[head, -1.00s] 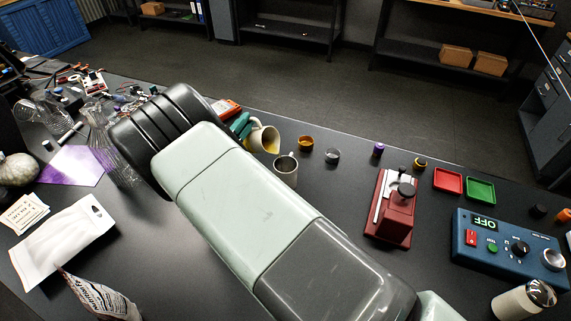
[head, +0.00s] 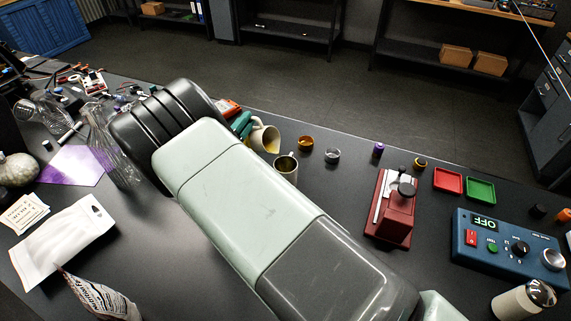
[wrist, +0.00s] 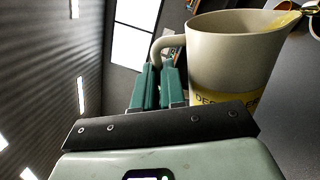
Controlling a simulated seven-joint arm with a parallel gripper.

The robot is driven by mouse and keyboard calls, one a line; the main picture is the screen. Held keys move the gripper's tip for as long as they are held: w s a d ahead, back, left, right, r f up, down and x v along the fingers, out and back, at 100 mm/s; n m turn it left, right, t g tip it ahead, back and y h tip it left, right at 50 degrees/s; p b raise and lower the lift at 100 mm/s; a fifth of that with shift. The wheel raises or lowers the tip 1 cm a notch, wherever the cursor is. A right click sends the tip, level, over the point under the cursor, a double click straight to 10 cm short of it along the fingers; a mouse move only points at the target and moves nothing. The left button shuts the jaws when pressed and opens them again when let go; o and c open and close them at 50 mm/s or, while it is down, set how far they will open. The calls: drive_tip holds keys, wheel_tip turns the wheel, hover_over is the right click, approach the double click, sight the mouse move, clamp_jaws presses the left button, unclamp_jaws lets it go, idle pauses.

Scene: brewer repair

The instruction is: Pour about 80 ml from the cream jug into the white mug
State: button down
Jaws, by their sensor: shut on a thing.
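The cream jug (head: 264,139) is tilted toward the right in the head view, with yellowish liquid showing at its mouth. In the wrist view the jug (wrist: 232,60) fills the upper right, and yellow liquid lies at its spout. My gripper (head: 241,124) has green fingers and is shut on the jug's handle; the fingers also show in the wrist view (wrist: 160,85). A pale greyish mug (head: 287,170), apparently the white mug, stands upright just below and right of the jug's mouth. Its inside is dark with a yellowish tint; the liquid level and any stream are too small to tell.
An amber jar (head: 305,143) and a small clear dish (head: 332,156) stand right of the mug. A red press-like device (head: 392,210) is farther right, beyond clear table. My arm hides much of the table's middle. A clear glass vessel (head: 120,165) stands left.

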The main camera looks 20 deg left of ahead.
drive_tip(key=shift+s+d+r+m, duration=0.1)
drive_tip(key=shift+d+r+m, duration=0.55)
drive_tip(key=shift+m, duration=0.35)
idle(0.8)
drive_tip(key=a+f+n, duration=0.1)
drive_tip(key=n, duration=0.1)
drive_tip(key=a+f+n, duration=0.1)
drive_tip(key=f+n, duration=0.1)
drive_tip(key=shift+w+a+f+n+y, duration=0.2)
drive_tip(key=shift+a+n+y, duration=0.2)
drive_tip(key=shift+w+a+f+n+y, duration=0.15)
drive_tip(key=shift+a+f+n, duration=0.1)
drive_tip(key=shift+f+n, duration=0.35)
drive_tip(key=shift+s+a+f+n+y, duration=0.15)
drive_tip(key=shift+a+f+n, duration=0.15)
drive_tip(key=shift+n, duration=0.4)
drive_tip(key=shift+w+f+g, duration=0.1)
drive_tip(key=shift+g, duration=0.2)
